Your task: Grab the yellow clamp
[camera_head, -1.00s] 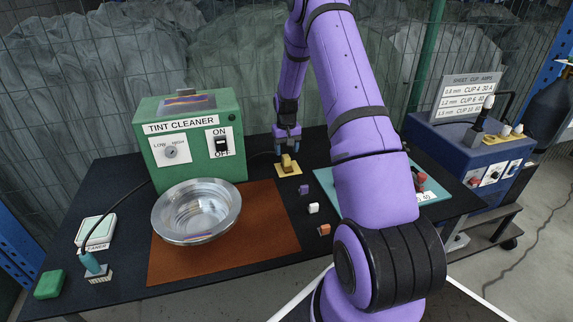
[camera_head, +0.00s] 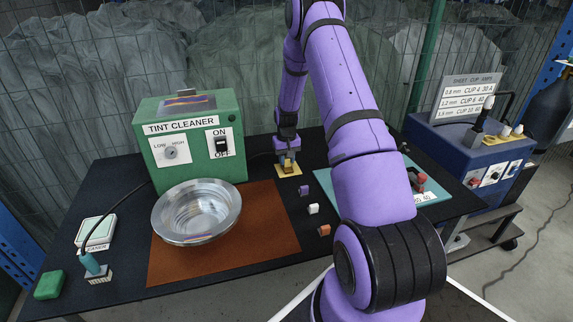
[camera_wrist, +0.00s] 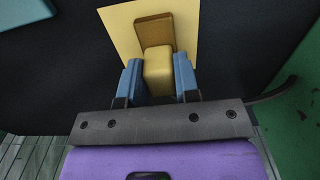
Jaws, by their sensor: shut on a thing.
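The yellow clamp (camera_wrist: 157,62) is a small yellow block with a darker brownish-yellow part behind it, on a pale yellow square pad (camera_wrist: 115,27). My gripper (camera_wrist: 158,75) has its blue fingers on either side of the yellow block and is shut on it. In the head view, my gripper (camera_head: 288,164) is down over the pad (camera_head: 296,174) at the back of the black table, and the clamp (camera_head: 288,169) is mostly hidden by the fingers.
The green tint cleaner box (camera_head: 190,142) stands left of my gripper, with a metal bowl (camera_head: 196,212) on a brown mat (camera_head: 270,232) before it. Small purple (camera_head: 303,190), white (camera_head: 313,208) and orange (camera_head: 324,230) blocks lie nearer. A teal mat (camera_head: 325,181) lies to the right.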

